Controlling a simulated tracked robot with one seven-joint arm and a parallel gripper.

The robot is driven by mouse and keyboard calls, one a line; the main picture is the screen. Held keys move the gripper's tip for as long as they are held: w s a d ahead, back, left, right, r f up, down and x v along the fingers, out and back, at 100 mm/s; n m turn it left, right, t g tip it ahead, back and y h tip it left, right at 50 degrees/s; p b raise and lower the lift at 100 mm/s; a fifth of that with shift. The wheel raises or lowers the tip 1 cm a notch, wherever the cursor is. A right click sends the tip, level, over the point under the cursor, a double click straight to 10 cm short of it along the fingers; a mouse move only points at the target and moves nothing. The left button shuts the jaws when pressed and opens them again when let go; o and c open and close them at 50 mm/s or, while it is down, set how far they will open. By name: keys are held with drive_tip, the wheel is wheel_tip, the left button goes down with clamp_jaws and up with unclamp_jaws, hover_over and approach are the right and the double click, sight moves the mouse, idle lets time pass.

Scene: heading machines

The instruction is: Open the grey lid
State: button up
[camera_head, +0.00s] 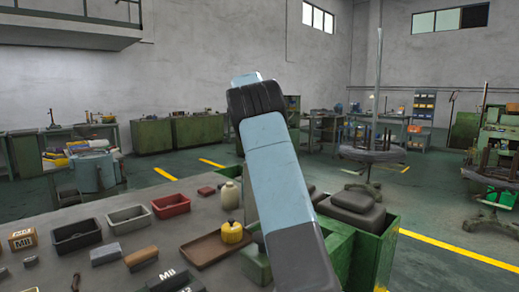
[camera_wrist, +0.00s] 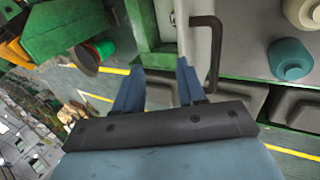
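In the wrist view a light grey panel, which looks like the grey lid (camera_wrist: 196,38), stands at the top centre beside a green edge. A dark bar handle (camera_wrist: 214,50) is fixed to it. My gripper (camera_wrist: 160,68) has its two blue fingers spread apart, with nothing held between them. The right finger is close to the panel and left of the handle; I cannot tell whether it touches. In the head view my arm rises in the middle and hides my gripper and the lid.
In the head view a grey bench holds a red bin (camera_head: 171,206), a dark bin (camera_head: 76,236), a brown tray (camera_head: 215,246), a yellow pot (camera_head: 232,232) and a cream bottle (camera_head: 229,195). Dark grey blocks (camera_head: 352,208) sit on a green crate (camera_head: 376,250) right of my arm.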

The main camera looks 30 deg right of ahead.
drive_tip(key=s+a+r, duration=0.2)
drive_tip(key=s+r, duration=0.1)
drive_tip(key=s, duration=0.5)
drive_tip(key=shift+r, duration=0.3)
drive_tip(key=shift+s+a, duration=0.1)
drive_tip(key=shift+s, duration=0.1)
drive_tip(key=s+a+f+n+t+y, duration=0.1)
drive_tip(key=s+a+n+t, duration=0.3)
drive_tip(key=s, duration=0.5)
drive_tip(key=s+a+f+n+t, duration=0.1)
drive_tip(key=s+a+n+t, duration=0.1)
drive_tip(key=s+a+n, duration=0.45)
drive_tip(key=s+a+f+n+t, duration=0.2)
drive_tip(key=s+a+f, duration=0.2)
drive_tip(key=s, duration=0.4)
drive_tip(key=s+a+f+n+t, duration=0.2)
drive_tip(key=s+a+f, duration=0.2)
drive_tip(key=s+f, duration=0.2)
drive_tip(key=s, duration=0.2)
drive_tip(key=shift+s+t+y, duration=0.3)
drive_tip(key=shift+s+t, duration=0.05)
drive_tip(key=shift+t, duration=0.05)
drive_tip(key=shift+s, duration=0.1)
